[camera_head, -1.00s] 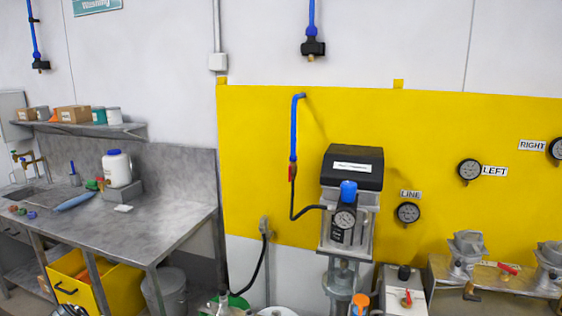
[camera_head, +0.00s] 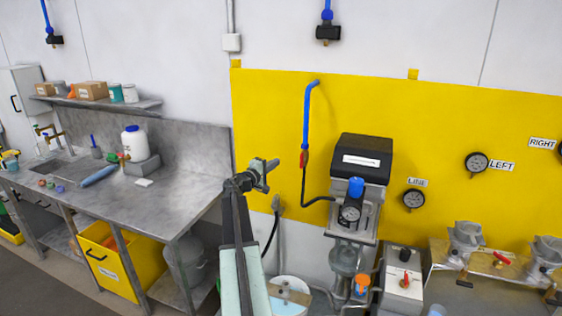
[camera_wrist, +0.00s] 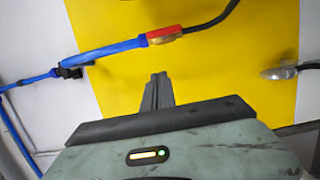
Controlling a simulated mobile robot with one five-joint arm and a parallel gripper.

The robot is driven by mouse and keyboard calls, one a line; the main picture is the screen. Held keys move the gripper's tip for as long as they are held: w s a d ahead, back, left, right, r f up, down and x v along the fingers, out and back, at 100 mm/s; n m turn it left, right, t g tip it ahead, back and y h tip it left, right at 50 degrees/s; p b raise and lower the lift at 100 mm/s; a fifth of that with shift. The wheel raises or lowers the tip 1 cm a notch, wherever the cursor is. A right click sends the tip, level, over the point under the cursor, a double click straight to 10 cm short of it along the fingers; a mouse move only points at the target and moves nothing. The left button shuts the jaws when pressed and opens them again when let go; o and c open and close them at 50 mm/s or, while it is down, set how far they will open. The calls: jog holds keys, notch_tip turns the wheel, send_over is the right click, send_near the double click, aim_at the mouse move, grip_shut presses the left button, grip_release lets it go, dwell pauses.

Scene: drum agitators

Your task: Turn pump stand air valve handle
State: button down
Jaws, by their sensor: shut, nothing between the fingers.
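The pump stand (camera_head: 358,200) has a black top box, a blue knob and a round gauge, and stands against the yellow wall panel. The red air valve handle (camera_head: 303,158) sits at the lower end of a blue pipe, left of the black box, with a black hose below it. My gripper (camera_head: 273,163) is shut and empty, raised just left of the red handle in the picture and apart from it. In the wrist view the red handle (camera_wrist: 164,32) lies above my gripper's closed fingers (camera_wrist: 158,80), on the line of the blue pipe.
A steel bench (camera_head: 165,200) with a white jug (camera_head: 135,142) stands on the left, a yellow drawer (camera_head: 112,262) beneath it. A grey box with a red switch (camera_head: 404,281) and a bench with metal clamps (camera_head: 465,242) are on the right. The black hose loops toward the pump.

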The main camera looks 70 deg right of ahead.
aim_at(302, 161)
jog(key=s+d, duration=0.5)
jog(key=d, duration=0.3)
jog(key=shift+s, duration=0.25)
